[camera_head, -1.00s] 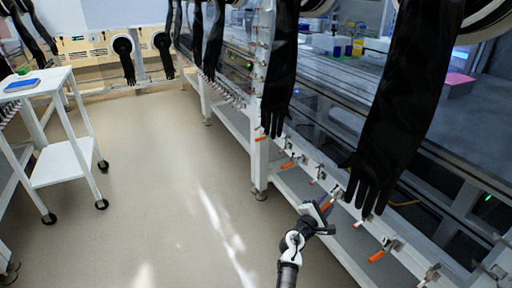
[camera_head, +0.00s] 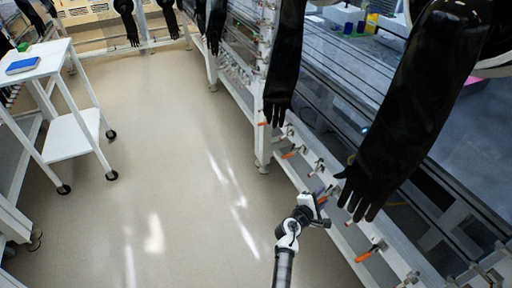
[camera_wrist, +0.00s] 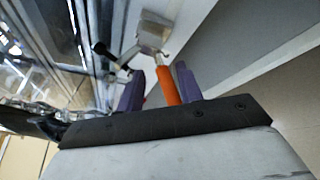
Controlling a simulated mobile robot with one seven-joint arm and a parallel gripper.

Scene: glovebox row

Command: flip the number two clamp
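Clamps with orange handles line the front rail of the glovebox row; one shows at the rail's far end (camera_head: 290,154) and another nearer me (camera_head: 365,255). No numbers are legible, so I cannot tell which is number two. My gripper (camera_head: 322,198) is at the rail, below the hanging black glove. In the wrist view my gripper (camera_wrist: 160,88) has its two purple fingers apart, on either side of one clamp's orange handle (camera_wrist: 169,88). Gaps show between handle and fingers. The clamp's metal body (camera_wrist: 152,32) and a black-tipped part (camera_wrist: 103,49) lie beyond the fingertips.
A long black glove (camera_head: 415,105) hangs close above my gripper, and another glove (camera_head: 284,65) hangs farther along. A white trolley (camera_head: 70,145) with a blue item (camera_head: 23,66) stands at left. The floor (camera_head: 190,190) between trolley and glovebox row is clear.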

